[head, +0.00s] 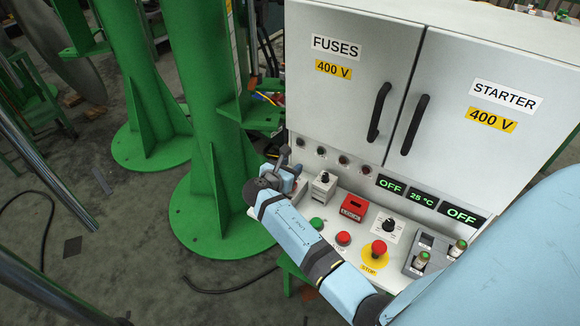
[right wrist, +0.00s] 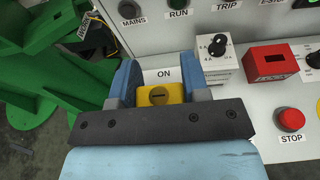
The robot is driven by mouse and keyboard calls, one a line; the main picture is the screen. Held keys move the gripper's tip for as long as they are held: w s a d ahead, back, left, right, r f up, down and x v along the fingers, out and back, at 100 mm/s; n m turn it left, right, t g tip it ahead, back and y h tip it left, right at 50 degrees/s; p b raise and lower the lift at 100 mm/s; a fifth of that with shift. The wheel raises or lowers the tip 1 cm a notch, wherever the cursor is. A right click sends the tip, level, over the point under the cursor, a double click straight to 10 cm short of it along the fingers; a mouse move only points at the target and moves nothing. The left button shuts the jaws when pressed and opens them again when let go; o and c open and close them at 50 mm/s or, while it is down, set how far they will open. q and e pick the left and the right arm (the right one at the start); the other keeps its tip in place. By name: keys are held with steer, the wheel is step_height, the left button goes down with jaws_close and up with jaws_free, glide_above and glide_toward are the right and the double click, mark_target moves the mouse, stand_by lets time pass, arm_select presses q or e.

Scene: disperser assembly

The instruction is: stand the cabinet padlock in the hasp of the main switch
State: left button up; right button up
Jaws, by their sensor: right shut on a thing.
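My right gripper (head: 285,166) is at the left end of the cabinet's sloping control panel. In the right wrist view, its two blue-grey fingers (right wrist: 158,80) are shut on a yellow block with a dark slot in its round face, which looks like the padlock (right wrist: 160,94). An "ON" label (right wrist: 163,74) shows just beyond it. The padlock's shackle, the main switch and its hasp are hidden by the block and fingers, so I cannot tell whether the padlock is in the hasp. My left gripper is not in view.
To the right are a selector knob (head: 324,184), a red box marked LOCK (head: 354,208), a red stop button (head: 378,248) and a holder with fuses (head: 426,253). The white cabinet (head: 350,80) rises behind. Green columns (head: 217,150) stand close on the left.

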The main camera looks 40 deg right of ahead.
steer(key=shift+r+p, duration=0.1)
steer(key=shift+p, duration=0.4)
stand_by(0.7)
steer(key=shift+p, duration=0.5)
stand_by(0.7)
steer(key=shift+p, duration=0.5)
steer(key=shift+f+b, duration=0.3)
steer(key=shift+f, duration=0.4)
steer(key=shift+f+b, duration=0.7)
steer(key=shift+f, duration=0.95)
